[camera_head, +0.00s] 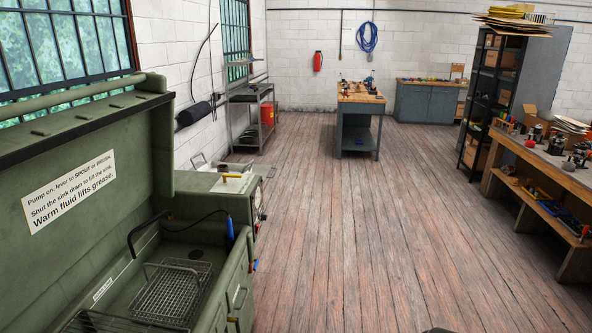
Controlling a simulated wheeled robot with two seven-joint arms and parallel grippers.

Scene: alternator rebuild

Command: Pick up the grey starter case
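I cannot make out the grey starter case for certain in the head view. Several small metal and dark parts lie on the wooden-topped workbench (540,163) at the right, too small to tell apart. More small items sit on the island bench (358,97) in the middle distance, also too small to name. Neither of my grippers is in view. A small dark shape shows at the bottom edge and I cannot tell what it is.
A green parts washer (90,200) with raised lid and wire basket (168,290) fills the left. Beyond it stand a metal shelf rack (250,115) and red bin (268,113). A dark shelving unit (480,110) stands at right. The plank floor (350,230) between is clear.

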